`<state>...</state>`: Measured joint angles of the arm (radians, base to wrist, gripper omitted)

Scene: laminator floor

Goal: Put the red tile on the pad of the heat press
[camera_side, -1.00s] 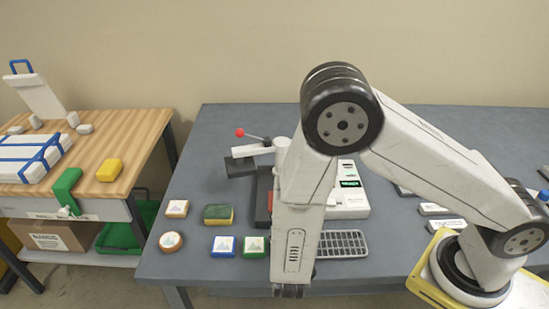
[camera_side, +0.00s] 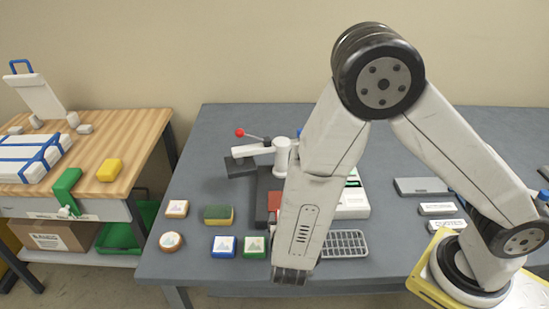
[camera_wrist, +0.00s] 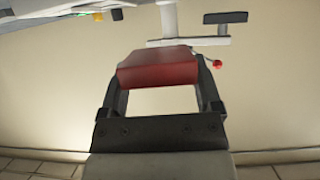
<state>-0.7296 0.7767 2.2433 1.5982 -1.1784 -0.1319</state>
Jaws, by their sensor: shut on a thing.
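My gripper (camera_wrist: 158,82) is shut on the red tile (camera_wrist: 157,68) in the wrist view, with a finger at each side of it. The heat press stands beyond the tile there, with its pale arm (camera_wrist: 183,41) and red knob (camera_wrist: 217,64). In the side view the heat press (camera_side: 282,157) has its dark plate (camera_side: 240,166) swung out to the left. A red patch shows beside my arm at the press's dark base; I cannot tell whether it is the tile. My arm hides the gripper's fingers and part of the base there, and I cannot make out the pad.
Several small blocks, including a green-yellow sponge (camera_side: 218,214) and a blue-edged block (camera_side: 223,246), lie left of the press. A grey grate (camera_side: 343,244) and a white device (camera_side: 352,204) lie to the right. A wooden bench (camera_side: 125,140) stands at the left.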

